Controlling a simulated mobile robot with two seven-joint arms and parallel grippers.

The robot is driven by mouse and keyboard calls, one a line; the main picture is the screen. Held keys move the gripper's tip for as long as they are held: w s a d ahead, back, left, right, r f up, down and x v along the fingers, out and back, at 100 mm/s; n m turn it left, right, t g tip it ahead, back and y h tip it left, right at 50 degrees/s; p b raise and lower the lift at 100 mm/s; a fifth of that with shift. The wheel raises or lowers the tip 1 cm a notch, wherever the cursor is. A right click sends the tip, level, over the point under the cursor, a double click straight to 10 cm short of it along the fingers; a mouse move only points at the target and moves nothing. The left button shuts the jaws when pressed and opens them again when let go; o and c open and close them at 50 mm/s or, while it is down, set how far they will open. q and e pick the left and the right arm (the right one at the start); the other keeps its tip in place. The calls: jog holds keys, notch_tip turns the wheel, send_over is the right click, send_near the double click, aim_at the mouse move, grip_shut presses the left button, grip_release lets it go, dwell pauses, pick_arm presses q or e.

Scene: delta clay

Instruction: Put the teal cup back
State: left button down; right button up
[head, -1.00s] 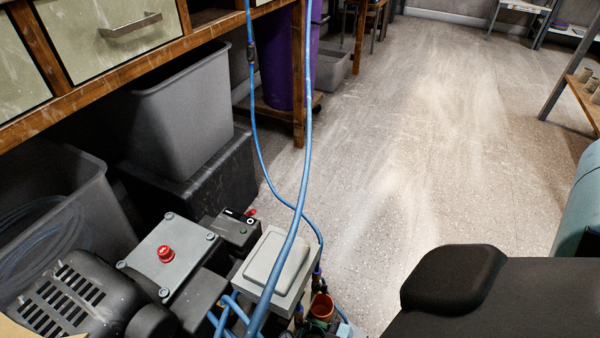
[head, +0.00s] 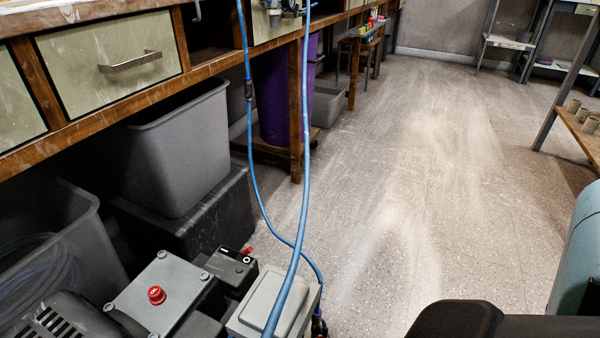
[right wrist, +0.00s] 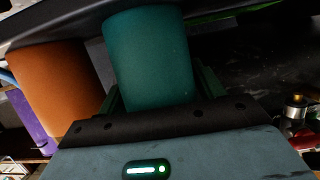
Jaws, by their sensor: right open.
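The teal cup (right wrist: 150,55) fills the upper middle of the right wrist view. Its lower part lies between the fingers of my right gripper (right wrist: 158,98), which is open around it. The head view shows neither the cup nor either gripper. My left gripper is in no frame.
An orange cup-like object (right wrist: 62,90) stands close left of the teal cup, with a purple object (right wrist: 32,125) beyond. In the head view, a workbench (head: 120,85) and grey bins (head: 175,150) line the left; a blue hose (head: 303,150) hangs ahead. The floor (head: 400,190) is clear.

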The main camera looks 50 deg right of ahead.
jog(key=shift+r, duration=0.15)
jog(key=p+v, duration=0.4)
jog(key=v, duration=0.8)
jog(key=shift+r, duration=0.1)
